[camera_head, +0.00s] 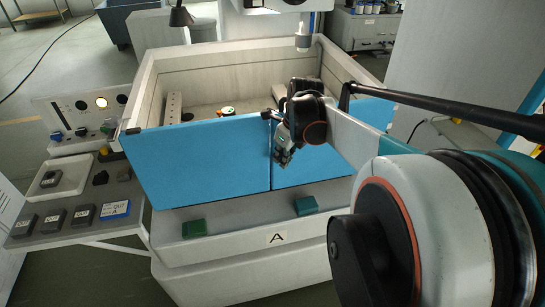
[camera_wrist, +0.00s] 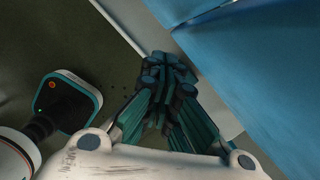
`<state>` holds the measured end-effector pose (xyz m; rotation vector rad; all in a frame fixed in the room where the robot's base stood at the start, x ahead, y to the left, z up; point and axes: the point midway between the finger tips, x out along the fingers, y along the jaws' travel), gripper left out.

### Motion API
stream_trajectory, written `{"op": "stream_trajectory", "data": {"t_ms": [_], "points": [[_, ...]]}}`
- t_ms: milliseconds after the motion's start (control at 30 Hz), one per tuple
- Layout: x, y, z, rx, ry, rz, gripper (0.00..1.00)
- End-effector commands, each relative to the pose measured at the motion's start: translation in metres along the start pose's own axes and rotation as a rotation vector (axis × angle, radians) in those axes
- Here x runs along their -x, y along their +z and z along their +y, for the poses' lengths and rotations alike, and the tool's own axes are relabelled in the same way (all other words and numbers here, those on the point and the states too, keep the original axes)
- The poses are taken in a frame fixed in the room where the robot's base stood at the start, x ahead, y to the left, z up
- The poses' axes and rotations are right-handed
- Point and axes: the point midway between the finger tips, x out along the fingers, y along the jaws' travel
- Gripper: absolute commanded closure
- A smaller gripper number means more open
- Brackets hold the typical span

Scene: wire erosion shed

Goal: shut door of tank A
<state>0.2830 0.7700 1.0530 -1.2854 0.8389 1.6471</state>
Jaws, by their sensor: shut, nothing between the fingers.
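Tank A (camera_head: 260,252), a pale box marked "A" on its front sill, stands in the middle of the head view. Its front has two blue door panels, a left one (camera_head: 195,165) and a right one (camera_head: 325,167), with a narrow dark seam between them. I cannot tell whether either panel is fully closed. My gripper (camera_head: 284,158) is shut and empty, in front of the right panel close to the seam. In the wrist view its fingertips (camera_wrist: 165,72) are together beside a blue panel (camera_wrist: 265,60); contact is unclear. My arm hides part of the right panel.
Two green blocks (camera_head: 194,229) (camera_head: 306,205) are on the front sill below the panels. A control console (camera_head: 75,190) with buttons and an "OUT A" label stands left of the tank. A machine head (camera_head: 303,38) hangs above the tank. Floor is free at lower left.

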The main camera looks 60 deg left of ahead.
Motion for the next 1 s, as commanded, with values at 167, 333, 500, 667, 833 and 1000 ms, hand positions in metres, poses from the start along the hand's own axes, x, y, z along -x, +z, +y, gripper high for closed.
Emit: {"op": "stream_trajectory", "data": {"t_ms": [167,333,500,667,833,1000], "points": [[0.022,-0.009,-0.002,-0.003,0.000,0.002,1.00],[0.049,-0.008,0.002,-0.003,0.000,0.003,1.00],[0.077,-0.007,0.006,-0.003,0.000,0.004,1.00],[0.094,-0.007,0.009,-0.003,0.001,0.004,1.00],[0.101,-0.007,0.010,-0.003,0.001,0.004,1.00],[0.101,-0.007,0.010,-0.003,0.001,0.004,1.00]]}}
